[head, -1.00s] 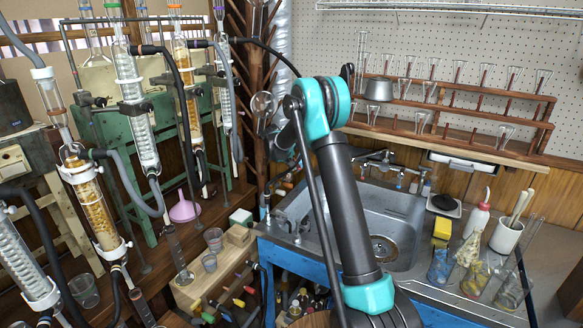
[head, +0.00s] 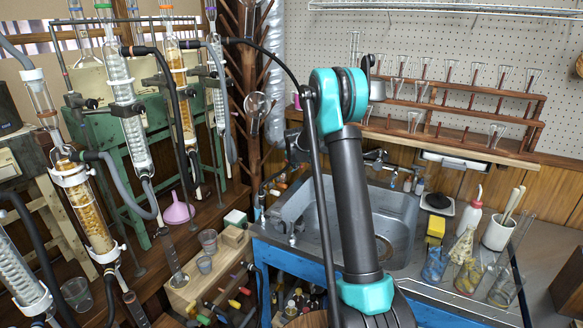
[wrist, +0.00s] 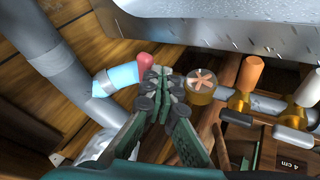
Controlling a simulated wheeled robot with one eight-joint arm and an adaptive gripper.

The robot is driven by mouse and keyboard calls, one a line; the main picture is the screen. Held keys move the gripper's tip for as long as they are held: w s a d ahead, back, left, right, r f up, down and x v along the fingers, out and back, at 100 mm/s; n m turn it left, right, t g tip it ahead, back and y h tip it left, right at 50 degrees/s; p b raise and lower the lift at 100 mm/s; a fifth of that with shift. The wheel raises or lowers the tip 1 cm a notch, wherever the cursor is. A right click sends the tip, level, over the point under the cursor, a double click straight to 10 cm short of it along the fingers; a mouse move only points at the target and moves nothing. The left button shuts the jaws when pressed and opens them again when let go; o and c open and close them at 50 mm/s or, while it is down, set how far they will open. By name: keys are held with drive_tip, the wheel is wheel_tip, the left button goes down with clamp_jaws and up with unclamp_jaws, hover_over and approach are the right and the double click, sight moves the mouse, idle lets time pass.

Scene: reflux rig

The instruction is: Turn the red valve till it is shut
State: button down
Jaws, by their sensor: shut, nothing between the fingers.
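In the wrist view a rounded red knob (wrist: 147,61) sits at the end of a light blue piece beside a grey pipe. In the head view I cannot make out the valve clearly, and my arm covers part of that area.
In the head view the sink (head: 395,215) is behind my arm, glass columns (head: 130,110) stand left, and beakers (head: 435,265) crowd the counter at right.

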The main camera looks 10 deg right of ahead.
drive_tip(key=shift+w+d, duration=0.25)
drive_tip(key=shift+d, duration=0.3)
drive_tip(key=shift+w+d, duration=0.25)
drive_tip(key=shift+d, duration=0.35)
